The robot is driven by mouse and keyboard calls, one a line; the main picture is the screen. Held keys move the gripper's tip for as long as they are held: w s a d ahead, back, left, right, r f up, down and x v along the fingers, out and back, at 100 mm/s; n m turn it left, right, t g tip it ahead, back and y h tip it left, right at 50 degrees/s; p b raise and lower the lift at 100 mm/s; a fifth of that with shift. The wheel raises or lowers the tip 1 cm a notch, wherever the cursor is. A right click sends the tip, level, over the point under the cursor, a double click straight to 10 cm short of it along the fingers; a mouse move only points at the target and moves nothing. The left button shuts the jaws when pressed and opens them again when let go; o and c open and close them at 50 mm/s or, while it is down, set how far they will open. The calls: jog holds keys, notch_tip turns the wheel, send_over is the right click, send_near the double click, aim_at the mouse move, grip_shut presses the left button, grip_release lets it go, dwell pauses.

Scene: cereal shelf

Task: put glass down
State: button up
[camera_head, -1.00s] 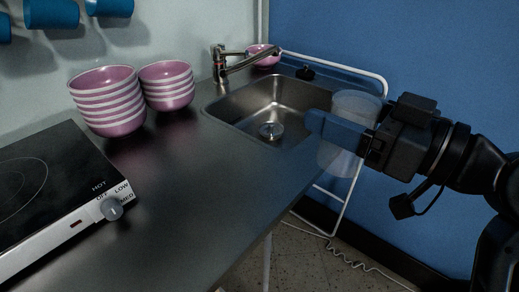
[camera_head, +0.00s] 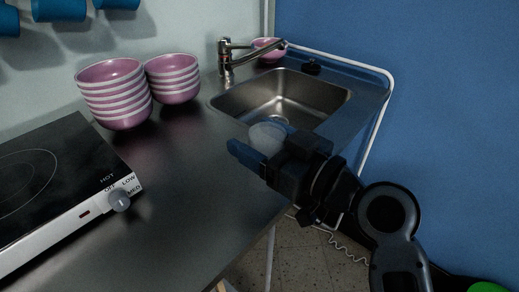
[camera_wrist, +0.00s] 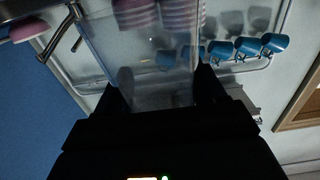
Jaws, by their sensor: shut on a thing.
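A clear glass (camera_head: 268,137) is between the fingers of my gripper (camera_head: 262,156) in the head view. My gripper is shut on it. The glass shows above the counter's front part, close to the near edge of the sink; I cannot tell whether its base touches the counter. Its lower part is hidden behind the gripper. In the wrist view the glass (camera_wrist: 140,60) fills the middle, see-through, with the gripper's dark fingers on both sides.
The metal counter (camera_head: 190,185) is clear between the hot plate (camera_head: 60,175) and the sink (camera_head: 285,100). Two stacks of pink striped bowls (camera_head: 114,95) stand at the back by the wall. A faucet (camera_head: 235,52) and a pink bowl (camera_head: 268,46) are behind the sink.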

jog(key=shift+f, duration=1.3)
jog(key=shift+f+b, duration=0.25)
jog(key=shift+b, duration=0.2)
jog(key=o, duration=1.3)
jog(key=shift+c, duration=0.2)
jog(key=shift+r+p, duration=0.2)
jog(key=shift+p, duration=0.35)
jog(key=b+v, duration=0.2)
jog(key=v, duration=0.6)
jog(key=shift+f, duration=0.3)
